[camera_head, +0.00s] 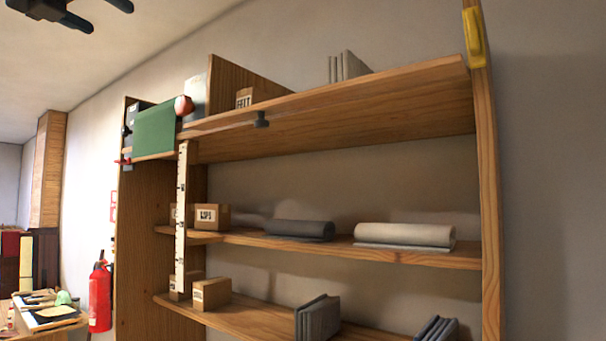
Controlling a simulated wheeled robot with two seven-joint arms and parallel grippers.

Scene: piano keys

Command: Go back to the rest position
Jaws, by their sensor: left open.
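My left gripper (109,18) shows at the top left corner of the head view. It is dark, with its two fingers apart and nothing between them. It is seen against the pale ceiling and wall, up and to the left of the shelf unit, and touches nothing I can see. The rest of its arm is cut off by the frame. My right gripper is out of view. No piano keys can be made out.
A wooden shelf unit (490,200) fills the middle and right, holding boxes, rolled cloth (405,234) and grey books (318,318). A red fire extinguisher (100,297) is on the left, beside a cluttered bench (45,315). A green cloth (154,129) hangs from the top shelf.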

